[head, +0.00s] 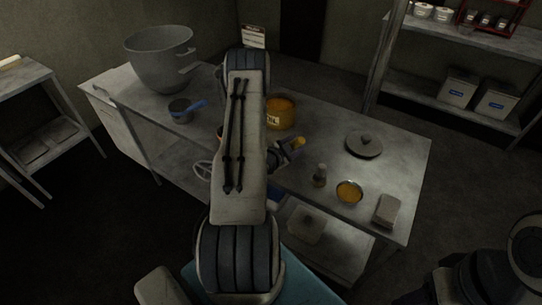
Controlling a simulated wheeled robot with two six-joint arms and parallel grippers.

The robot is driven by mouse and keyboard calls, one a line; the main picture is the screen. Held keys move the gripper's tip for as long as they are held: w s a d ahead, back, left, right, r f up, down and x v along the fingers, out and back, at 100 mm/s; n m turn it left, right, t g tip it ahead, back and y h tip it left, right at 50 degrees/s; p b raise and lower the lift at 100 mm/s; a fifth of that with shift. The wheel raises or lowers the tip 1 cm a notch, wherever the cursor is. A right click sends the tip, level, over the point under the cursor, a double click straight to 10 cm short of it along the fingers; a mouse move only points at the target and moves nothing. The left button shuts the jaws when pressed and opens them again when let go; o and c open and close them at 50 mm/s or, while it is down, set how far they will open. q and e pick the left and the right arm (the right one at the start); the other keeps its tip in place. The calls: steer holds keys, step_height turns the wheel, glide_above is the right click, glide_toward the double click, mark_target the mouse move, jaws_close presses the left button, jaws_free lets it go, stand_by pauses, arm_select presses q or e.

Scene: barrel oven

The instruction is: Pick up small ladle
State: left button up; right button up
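A small round grey vessel (181,113) with a blue handle stands on the left part of the metal table, in front of the big mixing bowl. It may be the small ladle; I cannot tell for sure. My large pale arm rises through the middle of the view and covers the table's centre. Dark parts with a yellow piece (294,144) show just right of this arm; they may belong to my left gripper, but its fingers cannot be made out. No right gripper can be seen; dark round parts show at the lower right.
The metal table (400,165) holds a big grey bowl (162,60), a yellow-orange pot (281,113), a lid (364,146), a small bottle (320,176), an orange-filled bowl (349,192) and a grey block (387,210). Shelving (430,85) stands back right; a side table (22,85) stands left.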

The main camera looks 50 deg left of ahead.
arm_select(q)
jaws_close()
steer(key=shift+r, duration=0.15)
